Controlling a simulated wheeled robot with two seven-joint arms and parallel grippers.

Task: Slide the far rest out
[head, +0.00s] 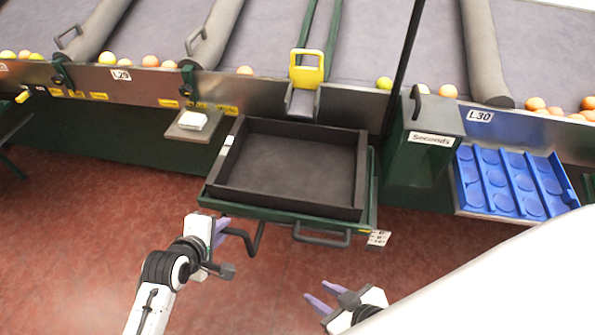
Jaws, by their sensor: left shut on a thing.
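A black tray (238,200) sits on a green stand (290,216) with dark bar handles on its near side. The left handle (259,240) sticks out toward me, and the right handle (322,240) lies along the near edge. My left gripper (222,232), with purple fingers, is at the left handle and is shut on it. The fingers partly hide its left end. My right gripper (318,294) is below the right handle, open and empty, apart from the stand. I cannot tell which part is the far rest.
A yellow-handled chute gate (307,68) stands behind the tray. A green Seconds bin (425,150) and a blue cupped tray (510,185) are on the right. A small shelf (188,133) is at the left. Red floor (80,240) is free in front.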

